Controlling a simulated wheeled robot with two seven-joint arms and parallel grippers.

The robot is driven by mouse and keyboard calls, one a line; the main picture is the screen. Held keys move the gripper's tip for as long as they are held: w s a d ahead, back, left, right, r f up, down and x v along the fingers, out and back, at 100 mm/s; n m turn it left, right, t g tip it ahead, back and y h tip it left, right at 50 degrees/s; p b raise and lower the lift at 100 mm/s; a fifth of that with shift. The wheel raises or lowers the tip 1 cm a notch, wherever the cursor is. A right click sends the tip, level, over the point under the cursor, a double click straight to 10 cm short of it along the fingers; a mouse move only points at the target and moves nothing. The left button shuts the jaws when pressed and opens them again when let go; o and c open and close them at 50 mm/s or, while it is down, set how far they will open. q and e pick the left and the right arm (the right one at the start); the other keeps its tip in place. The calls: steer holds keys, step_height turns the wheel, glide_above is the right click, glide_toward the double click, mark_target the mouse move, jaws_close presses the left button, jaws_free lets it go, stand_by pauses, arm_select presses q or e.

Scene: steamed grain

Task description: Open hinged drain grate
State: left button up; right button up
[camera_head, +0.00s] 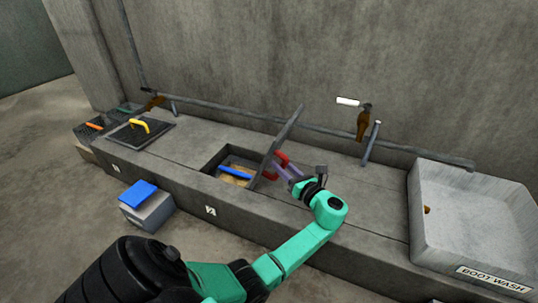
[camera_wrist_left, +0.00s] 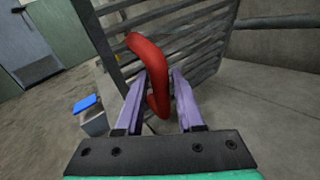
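The drain grate (camera_head: 287,132) stands raised and steeply tilted at the right edge of the square opening (camera_head: 207,166) marked 2. Its metal bars (camera_wrist_left: 195,42) show in the left wrist view. A red handle (camera_head: 282,158) projects from its right-hand face; it also shows in the left wrist view (camera_wrist_left: 157,85). My left gripper (camera_head: 284,171) is at the handle with its purple fingers apart. In the wrist view (camera_wrist_left: 160,72) the handle lies between the fingers, nearer the left one, with a gap on the right. Contact is unclear. My right gripper is not in view.
A blue bar (camera_head: 236,173) lies at the opening. A closed dark cover (camera_head: 140,137) with a yellow handle (camera_head: 140,125) is farther left. A blue-topped grey box (camera_head: 150,212) stands in front. A boot wash basin (camera_head: 470,220) is at right. A pipe (camera_head: 230,112) runs behind.

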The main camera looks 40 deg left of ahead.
arm_select(q)
steer(key=shift+a, duration=0.15)
jaws_close()
stand_by(1.4)
